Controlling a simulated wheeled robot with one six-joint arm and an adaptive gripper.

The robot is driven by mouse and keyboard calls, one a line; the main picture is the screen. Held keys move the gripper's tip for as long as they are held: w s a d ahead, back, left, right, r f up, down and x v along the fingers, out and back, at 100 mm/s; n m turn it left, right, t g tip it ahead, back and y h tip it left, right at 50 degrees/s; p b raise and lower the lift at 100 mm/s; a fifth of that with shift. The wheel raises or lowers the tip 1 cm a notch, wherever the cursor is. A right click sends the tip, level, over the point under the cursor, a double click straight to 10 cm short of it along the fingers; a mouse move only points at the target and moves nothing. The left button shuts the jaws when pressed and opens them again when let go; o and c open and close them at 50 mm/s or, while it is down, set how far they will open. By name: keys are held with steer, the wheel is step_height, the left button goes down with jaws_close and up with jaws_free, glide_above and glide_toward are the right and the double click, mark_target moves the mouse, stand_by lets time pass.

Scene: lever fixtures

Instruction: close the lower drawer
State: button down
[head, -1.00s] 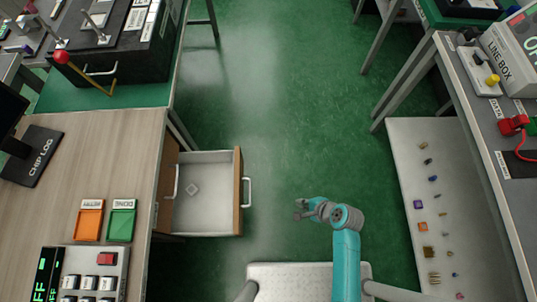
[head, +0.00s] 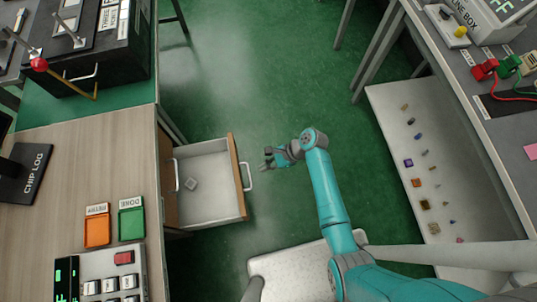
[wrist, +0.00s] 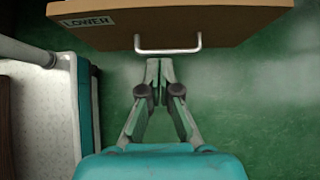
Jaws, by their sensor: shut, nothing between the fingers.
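My gripper (head: 266,158) is shut and empty, just right of the drawer front in the head view. In the wrist view its fingertips (wrist: 160,66) lie close to the handle; whether they touch it I cannot tell.
The desk (head: 85,165) holds an orange tray (head: 97,230), a green tray (head: 131,223) and a button panel (head: 100,275). A bench (head: 500,110) with a low shelf of several small parts (head: 425,165) stands at right.

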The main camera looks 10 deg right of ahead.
steer(key=a+f, duration=0.3)
steer(key=a, duration=0.4)
steer(key=shift+w+a+f, duration=0.15)
steer(key=shift+a+f, duration=0.05)
steer(key=shift+f, duration=0.05)
steer(key=shift+a, duration=0.1)
steer(key=a, duration=2.4)
steer(key=shift+w+a+r, duration=0.15)
steer(key=shift+w+a, duration=0.2)
steer(key=shift+w, duration=0.1)
